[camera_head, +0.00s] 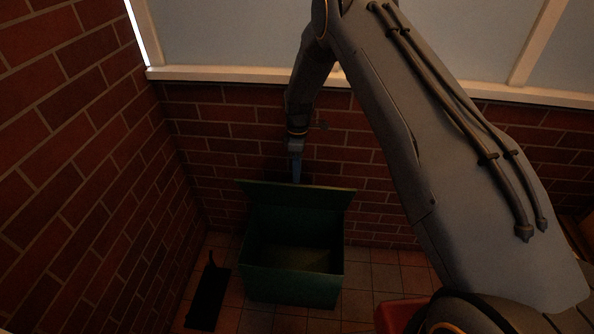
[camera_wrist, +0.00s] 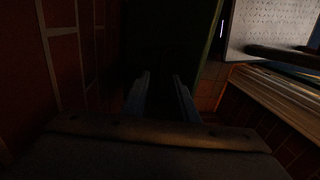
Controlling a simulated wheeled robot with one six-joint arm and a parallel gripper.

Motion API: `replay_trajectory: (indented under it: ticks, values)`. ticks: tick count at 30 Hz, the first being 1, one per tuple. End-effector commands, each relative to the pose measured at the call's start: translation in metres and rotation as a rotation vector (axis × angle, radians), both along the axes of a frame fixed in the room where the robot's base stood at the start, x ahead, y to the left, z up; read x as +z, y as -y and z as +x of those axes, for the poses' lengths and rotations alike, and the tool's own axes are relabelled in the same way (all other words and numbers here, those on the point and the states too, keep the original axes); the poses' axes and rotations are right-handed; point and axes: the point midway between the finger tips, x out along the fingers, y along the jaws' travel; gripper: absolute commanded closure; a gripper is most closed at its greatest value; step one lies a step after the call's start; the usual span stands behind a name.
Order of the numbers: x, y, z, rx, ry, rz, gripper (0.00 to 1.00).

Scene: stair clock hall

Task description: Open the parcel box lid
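The green parcel box (camera_head: 293,287) stands on the tiled floor near the brick wall. Its lid (camera_head: 297,196) is raised up at the back, and the box's dark inside shows from above. My gripper (camera_head: 297,178) points down at the lid's top edge, on the wall side; the lid appears to hide its fingertips. I cannot tell whether it touches the lid. In the wrist view, my gripper's two fingers (camera_wrist: 160,78) stand apart with only darkness visible between them. A dark green surface (camera_wrist: 205,45), likely the lid, shows to their right.
Brick walls rise close at the left (camera_head: 75,170) and behind the box (camera_head: 220,140). A black L-shaped object (camera_head: 208,298) lies on the floor left of the box. A red object (camera_head: 398,314) is partly hidden by my arm at the lower right. Tiles right of the box look clear.

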Motion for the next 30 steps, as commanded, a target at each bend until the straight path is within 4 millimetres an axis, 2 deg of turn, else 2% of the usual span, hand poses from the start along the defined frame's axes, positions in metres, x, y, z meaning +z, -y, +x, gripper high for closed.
replay_trajectory:
  ticks: [1, 6, 30]
  values:
    - [0.0001, 0.0, 0.0, 0.0, 0.0, 0.0, 0.74]
    - [0.0003, 0.0001, 0.0, 0.0, 0.0, 0.0, 1.0]
    - [0.001, 0.0003, 0.0004, 0.0, 0.001, 0.0, 1.0]
